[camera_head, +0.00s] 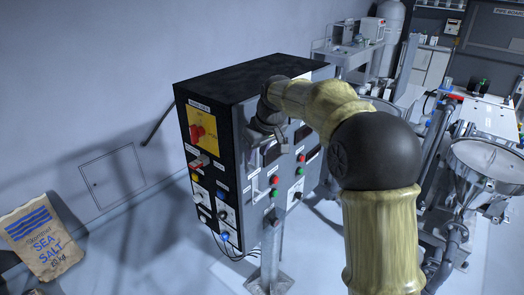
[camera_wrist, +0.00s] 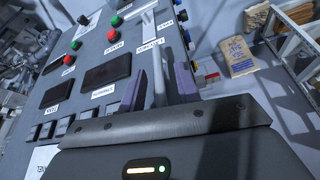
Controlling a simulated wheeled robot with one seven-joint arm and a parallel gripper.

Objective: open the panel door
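The control cabinet (camera_head: 245,88) stands on a post, with a black top and a black left face. Its grey front panel (camera_head: 289,167) carries push buttons, dark displays and labels. The panel also fills much of the wrist view (camera_wrist: 92,57). My gripper (camera_head: 264,137) is at the upper left part of this grey face. In the wrist view my gripper (camera_wrist: 160,85) has its two fingers apart. A pale, slim bar like a handle (camera_wrist: 158,80) shows between them, with gaps on both sides. Contact cannot be made out. The panel looks closed; its hinge side is unclear.
The black left face has a red and yellow rotary switch (camera_head: 196,131) and several knobs. A steel hopper (camera_head: 488,163) and other equipment stand at right.

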